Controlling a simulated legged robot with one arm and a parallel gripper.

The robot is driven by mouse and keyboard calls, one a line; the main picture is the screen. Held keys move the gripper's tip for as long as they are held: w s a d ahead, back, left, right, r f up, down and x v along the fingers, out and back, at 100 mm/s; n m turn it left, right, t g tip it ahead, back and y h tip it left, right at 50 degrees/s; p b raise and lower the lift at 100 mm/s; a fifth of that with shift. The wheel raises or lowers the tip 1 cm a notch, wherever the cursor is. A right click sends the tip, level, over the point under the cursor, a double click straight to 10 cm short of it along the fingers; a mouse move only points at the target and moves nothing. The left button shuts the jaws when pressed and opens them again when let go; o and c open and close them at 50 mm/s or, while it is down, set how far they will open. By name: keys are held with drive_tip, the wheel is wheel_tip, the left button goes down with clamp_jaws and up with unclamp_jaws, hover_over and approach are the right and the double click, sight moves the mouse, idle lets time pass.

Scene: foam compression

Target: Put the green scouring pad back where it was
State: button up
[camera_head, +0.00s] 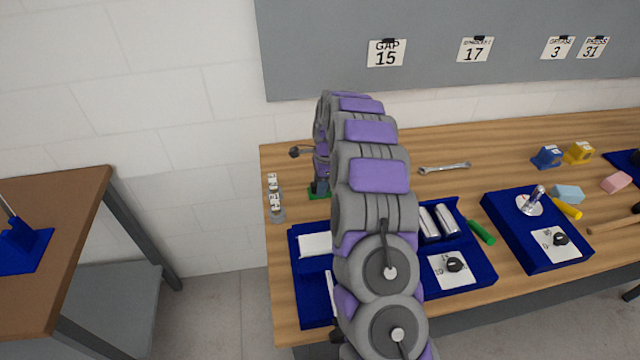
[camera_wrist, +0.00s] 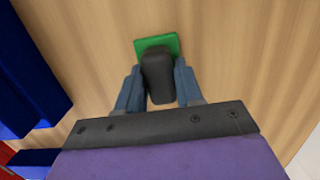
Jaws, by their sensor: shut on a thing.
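The green scouring pad (camera_wrist: 150,43) shows in the wrist view as a flat green piece with a dark, rounded block (camera_wrist: 158,80) over it, seemingly its grip. My gripper (camera_wrist: 158,72) is shut on this dark block, one blue-grey finger on each side. In the head view the green pad (camera_head: 320,193) shows at the left end of the wooden table, low against or just above its surface; I cannot tell whether it touches. My gripper (camera_head: 320,184) is above it there, pointing down and partly hidden by my arm.
A blue tray with a white block (camera_head: 315,245) is just in front of the pad. A metal piece with holes (camera_head: 275,198) lies to its left near the table edge. A wrench (camera_head: 444,167) lies to the right. My arm hides the table's middle-left.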

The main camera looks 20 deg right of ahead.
drive_tip(key=o, duration=0.9)
drive_tip(key=shift+d, duration=0.1)
wheel_tip(320, 180, up, 12)
drive_tip(key=d+f+p, duration=0.1)
drive_tip(key=p, duration=0.2)
drive_tip(key=s+a+r+n, duration=0.6)
drive_tip(key=s+a+r, duration=0.1)
drive_tip(key=s+r, duration=0.25)
drive_tip(key=s+a+r+n+g, duration=0.1)
drive_tip(key=s+a+n, duration=0.2)
drive_tip(key=s, duration=0.3)
drive_tip(key=s+a+r+n, duration=0.2)
drive_tip(key=s, duration=0.4)
drive_tip(key=s+f+n, duration=0.1)
drive_tip(key=s+n, duration=0.2)
drive_tip(key=s, duration=0.5)
drive_tip(key=s+a+n+h, duration=0.1)
drive_tip(key=s+n, duration=0.2)
drive_tip(key=s, duration=0.6)
drive_tip(key=s+a+f+n+g, duration=0.1)
drive_tip(key=s+n, duration=0.2)
drive_tip(key=s, duration=0.5)
drive_tip(key=shift+s+f, duration=0.2)
drive_tip(key=shift+f, duration=0.1)
